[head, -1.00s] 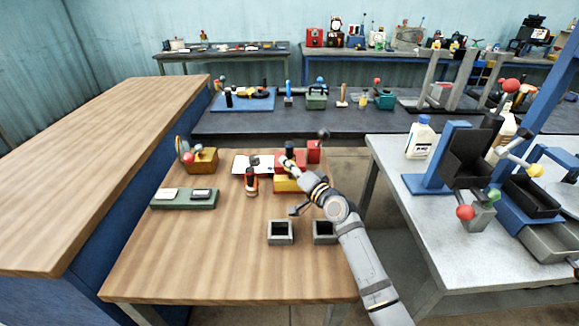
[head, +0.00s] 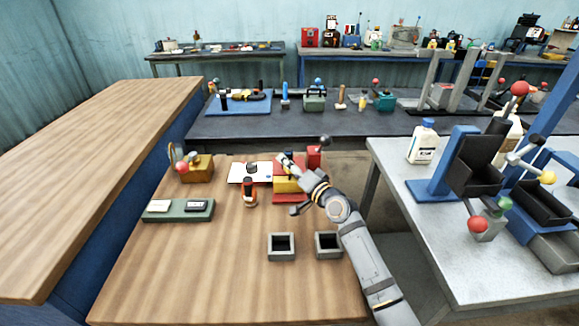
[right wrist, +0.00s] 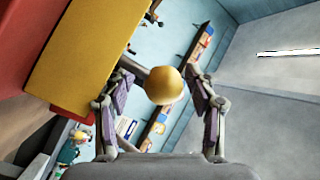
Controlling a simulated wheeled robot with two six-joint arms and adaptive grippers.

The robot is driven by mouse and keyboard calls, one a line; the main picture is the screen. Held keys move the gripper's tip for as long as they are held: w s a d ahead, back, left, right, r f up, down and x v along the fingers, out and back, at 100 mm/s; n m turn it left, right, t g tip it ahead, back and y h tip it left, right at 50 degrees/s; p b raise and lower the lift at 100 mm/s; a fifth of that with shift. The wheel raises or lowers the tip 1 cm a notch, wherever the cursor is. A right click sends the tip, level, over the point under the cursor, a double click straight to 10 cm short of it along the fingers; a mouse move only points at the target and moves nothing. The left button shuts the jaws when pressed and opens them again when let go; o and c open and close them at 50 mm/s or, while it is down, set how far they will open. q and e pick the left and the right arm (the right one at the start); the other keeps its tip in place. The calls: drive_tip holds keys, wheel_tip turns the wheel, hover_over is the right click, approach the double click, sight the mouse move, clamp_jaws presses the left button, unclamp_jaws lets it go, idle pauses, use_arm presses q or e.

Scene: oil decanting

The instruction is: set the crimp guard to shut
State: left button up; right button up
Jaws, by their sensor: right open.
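A red and yellow bench device stands on the wooden table, its yellow body (head: 287,185) on a red base; I take the crimp guard to be on it, but cannot pick it out surely. My right gripper (head: 285,160) is at the top of this device in the head view, its fingers too small to read. In the right wrist view, a round yellow knob (right wrist: 164,85) on a grey stem sits between the open fingers (right wrist: 160,90), with gaps on both sides. The yellow body (right wrist: 85,55) fills the upper left there. My left gripper is not in view.
An orange and black tool (head: 249,191) stands left of the device. Two grey open boxes (head: 282,257) (head: 328,255) sit in front. A green tray (head: 178,218) and a brass-coloured box (head: 197,170) are at left. The table's front is clear.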

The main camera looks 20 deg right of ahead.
drive_tip(key=shift+s, duration=0.1)
drive_tip(key=shift+s+d+f, duration=0.1)
drive_tip(key=shift+s+d, duration=0.1)
drive_tip(key=shift+s, duration=0.1)
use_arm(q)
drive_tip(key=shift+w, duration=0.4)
use_arm(e)
drive_tip(key=v, duration=1.1)
drive_tip(key=shift+a, duration=0.1)
